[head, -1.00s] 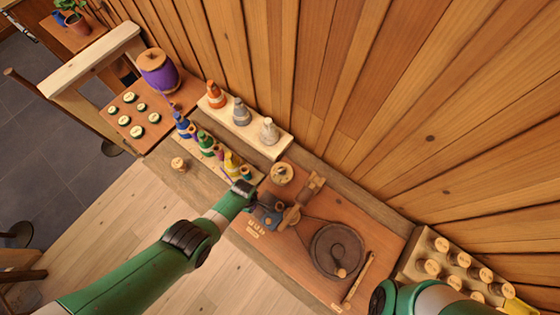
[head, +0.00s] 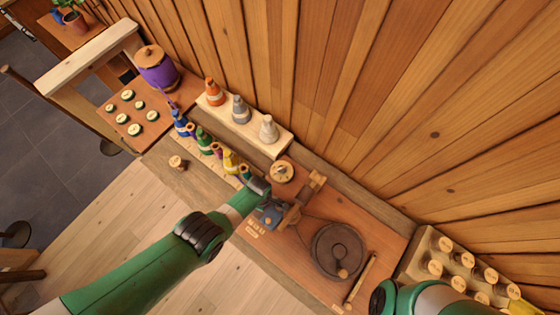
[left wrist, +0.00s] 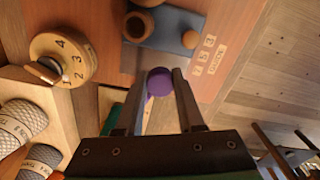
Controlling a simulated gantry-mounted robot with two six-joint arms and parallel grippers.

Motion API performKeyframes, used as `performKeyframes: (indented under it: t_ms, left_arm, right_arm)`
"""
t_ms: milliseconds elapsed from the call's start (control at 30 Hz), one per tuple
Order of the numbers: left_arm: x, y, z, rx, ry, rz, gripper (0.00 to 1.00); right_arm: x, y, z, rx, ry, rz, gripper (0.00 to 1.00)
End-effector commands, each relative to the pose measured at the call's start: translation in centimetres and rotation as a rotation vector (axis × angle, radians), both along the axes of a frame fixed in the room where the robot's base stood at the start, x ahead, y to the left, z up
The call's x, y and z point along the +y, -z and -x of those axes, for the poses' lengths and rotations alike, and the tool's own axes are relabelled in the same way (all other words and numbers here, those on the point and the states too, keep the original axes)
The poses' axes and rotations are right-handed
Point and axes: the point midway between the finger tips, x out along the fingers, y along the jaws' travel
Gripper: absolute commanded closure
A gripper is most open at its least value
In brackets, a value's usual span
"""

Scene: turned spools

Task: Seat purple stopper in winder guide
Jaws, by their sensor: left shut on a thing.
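My left gripper (left wrist: 159,76) is shut on the purple stopper (left wrist: 160,86), whose round end shows between the fingertips in the left wrist view. The stopper looks apart from the block. In the head view the left gripper (head: 258,186) is just behind the blue guide (head: 268,216) of the winder, and the stopper cannot be made out there. My right arm shows at the bottom right, but its gripper is out of view.
A numbered wooden dial (head: 281,172) stands close to the left gripper. A dark wheel (head: 338,250) sits on the winder board. Colored spools (head: 205,140) line the left, with a pale rack of cones (head: 240,116) behind. A pegged tray (head: 440,245) is at right.

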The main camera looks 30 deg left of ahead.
Motion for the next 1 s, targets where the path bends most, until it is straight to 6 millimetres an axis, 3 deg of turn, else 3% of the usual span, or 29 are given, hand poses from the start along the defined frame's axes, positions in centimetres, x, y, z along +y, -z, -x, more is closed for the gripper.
performKeyframes:
  t_ms: [1000]
  left_arm:
    - [-4.1, 0.2, -2.6, -0.001, 0.001, 0.000, 1.00]
  right_arm:
    - [0.0, 3.2, 0.0, 0.000, 0.000, 0.000, 0.50]
